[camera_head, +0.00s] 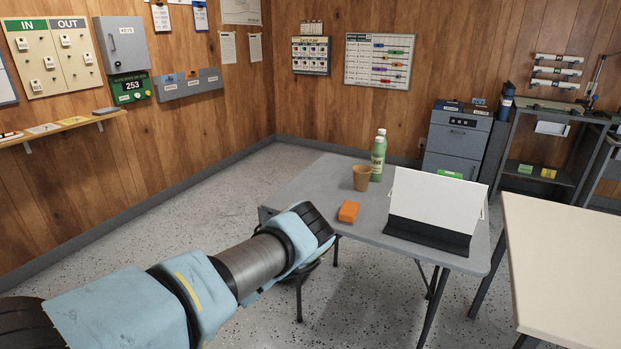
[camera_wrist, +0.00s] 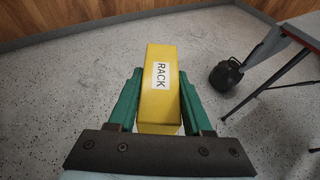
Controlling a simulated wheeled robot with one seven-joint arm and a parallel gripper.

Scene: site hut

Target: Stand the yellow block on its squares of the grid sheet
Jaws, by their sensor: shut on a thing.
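The yellow block (camera_wrist: 157,101) shows in the wrist view with a white label reading RACK. My gripper (camera_wrist: 160,102) has its green fingers on both sides of the block and is shut on it. The block is held up over the speckled floor, left of the table. In the head view my arm hides the gripper and the block. I cannot make out a grid sheet in either view.
A cream table (camera_head: 570,265) stands at right. A dark round object (camera_wrist: 226,75) is on the floor.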

